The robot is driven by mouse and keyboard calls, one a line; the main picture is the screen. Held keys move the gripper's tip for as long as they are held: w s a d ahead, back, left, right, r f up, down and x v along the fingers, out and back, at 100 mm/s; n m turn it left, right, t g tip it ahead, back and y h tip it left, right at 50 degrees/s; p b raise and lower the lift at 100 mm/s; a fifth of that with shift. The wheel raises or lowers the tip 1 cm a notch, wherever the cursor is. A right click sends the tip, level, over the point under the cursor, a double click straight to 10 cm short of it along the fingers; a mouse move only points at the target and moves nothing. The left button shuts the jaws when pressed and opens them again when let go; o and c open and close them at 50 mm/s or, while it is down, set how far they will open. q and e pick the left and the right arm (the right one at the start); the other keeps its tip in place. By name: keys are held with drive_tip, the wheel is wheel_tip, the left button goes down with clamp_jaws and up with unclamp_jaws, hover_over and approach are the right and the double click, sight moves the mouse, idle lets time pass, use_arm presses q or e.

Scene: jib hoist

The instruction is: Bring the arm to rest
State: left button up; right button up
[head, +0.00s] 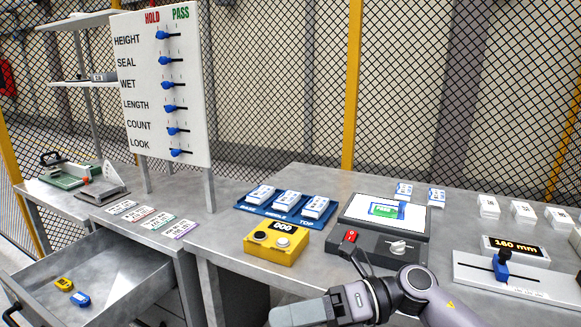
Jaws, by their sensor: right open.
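My right arm comes in from the bottom right. Its gripper (300,312) points left, low in front of the table's front edge, over no object that I can make out. It is open, and nothing shows between its fingers, though the tips are partly cut by the frame's bottom. It is apart from the yellow counter box (277,243) and from the dark grey device with a lit screen (384,226), which stand behind it on the table. My left gripper is not in view.
A board of blue HOLD/PASS sliders (160,90) stands at the left. Below it, an open drawer (110,275) holds a yellow and a blue tag. A blue tray (262,208) carries white packs. A gauge reading 160 mm (515,249) stands right. Mesh fencing closes the back.

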drive_tip(key=w+d+f+m+t+h, duration=0.1)
drive_tip(key=d+f+m+t+h, duration=0.35)
drive_tip(key=m+t, duration=0.8)
drive_tip(key=d+f+m+t+h, duration=0.2)
drive_tip(key=d+f+m+t, duration=0.5)
drive_tip(key=m, duration=1.1)
drive_tip(key=s+d+f+m+g+h, duration=0.3)
drive_tip(key=s+f+m, duration=0.3)
drive_tip(key=f, duration=0.3)
drive_tip(key=s+d+f+m+g+h, duration=0.3)
drive_tip(key=s+d+f+m+h, duration=0.2)
drive_tip(key=s+f, duration=0.4)
drive_tip(key=shift+d+f+m, duration=0.25)
drive_tip(key=shift+d+m, duration=0.15)
drive_tip(key=shift+m, duration=0.15)
drive_tip(key=c, duration=0.3)
drive_tip(key=shift+a, duration=0.1)
